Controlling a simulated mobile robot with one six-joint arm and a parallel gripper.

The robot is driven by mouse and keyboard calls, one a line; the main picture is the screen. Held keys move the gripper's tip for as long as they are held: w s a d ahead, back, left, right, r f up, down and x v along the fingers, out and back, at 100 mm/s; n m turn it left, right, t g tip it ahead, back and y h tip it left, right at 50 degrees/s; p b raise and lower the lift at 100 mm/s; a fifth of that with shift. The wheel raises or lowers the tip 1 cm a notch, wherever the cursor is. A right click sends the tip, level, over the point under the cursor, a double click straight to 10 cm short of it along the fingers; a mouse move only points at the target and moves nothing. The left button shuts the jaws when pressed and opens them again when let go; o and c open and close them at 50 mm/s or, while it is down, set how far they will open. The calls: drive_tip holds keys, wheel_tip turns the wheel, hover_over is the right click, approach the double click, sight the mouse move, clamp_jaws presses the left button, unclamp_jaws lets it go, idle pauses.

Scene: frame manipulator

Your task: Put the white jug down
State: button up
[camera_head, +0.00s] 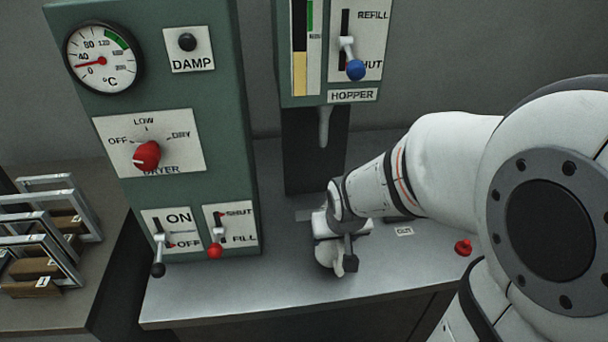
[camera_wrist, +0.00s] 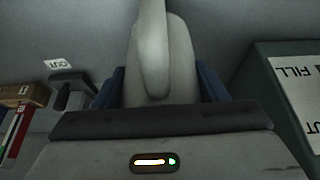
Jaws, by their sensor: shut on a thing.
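The white jug (camera_head: 325,258) is over the grey counter, in front of the hopper's dark column, mostly hidden behind my gripper (camera_head: 343,246). In the wrist view the pale jug (camera_wrist: 165,50) fills the top middle, with its handle towards the camera. My gripper (camera_wrist: 163,88) is shut on it, with a dark blue finger on each side. I cannot tell whether the jug's base touches the counter.
The counter (camera_head: 230,300) is clear in front of the green dryer panel (camera_head: 215,90). The hopper (camera_head: 329,45) has a spout above the jug's back. A red knob (camera_head: 463,247) and an OUT label (camera_head: 404,231) are to the right. Metal frames (camera_head: 45,225) stand at the left.

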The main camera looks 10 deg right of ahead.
drive_tip(key=shift+w+d+f+p, duration=0.1)
drive_tip(key=shift+w+f+p, duration=0.55)
drive_tip(key=shift+w, duration=2.2)
drive_tip(key=shift+w+d+f+p, duration=0.1)
drive_tip(key=shift+w+f+p, duration=0.55)
drive_tip(key=shift+w, duration=2.15)
drive_tip(key=shift+w+d+f+p, duration=0.1)
drive_tip(key=shift+w+f+p, duration=0.55)
drive_tip(key=shift+w, duration=2.2)
drive_tip(key=shift+r, duration=0.15)
drive_tip(key=o, duration=1)
